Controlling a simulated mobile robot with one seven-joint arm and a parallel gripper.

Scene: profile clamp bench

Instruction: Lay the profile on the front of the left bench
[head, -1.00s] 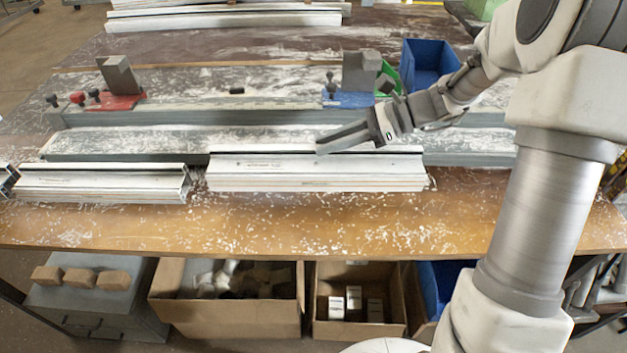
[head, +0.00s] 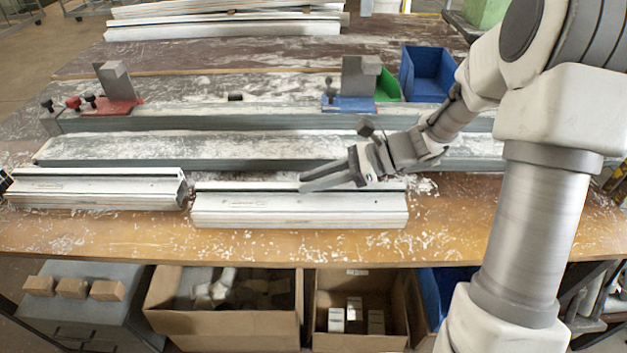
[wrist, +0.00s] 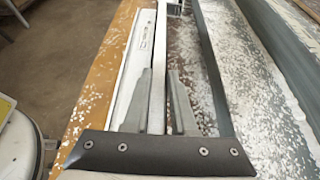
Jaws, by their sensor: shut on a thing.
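A long white-silver profile (head: 300,212) is at the front of the wood-topped bench (head: 235,247), roughly parallel to its front edge. My gripper (head: 303,184) is shut on its thin upright rear flange, right of the profile's middle in the head view. In the wrist view my fingers (wrist: 160,75) stand on either side of this flange, and the profile's white top (wrist: 133,65) runs away from me. I cannot tell whether its underside touches the bench. A second, similar profile (head: 90,190) lies to its left, with a small gap between their ends.
Behind are long grey rails (head: 190,150), a red clamp (head: 122,106), a blue clamp (head: 348,104) and a blue bin (head: 428,72). More profiles (head: 225,28) lie at the back. Cardboard boxes (head: 225,322) stand below the front edge. Bare wood shows right of the profile.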

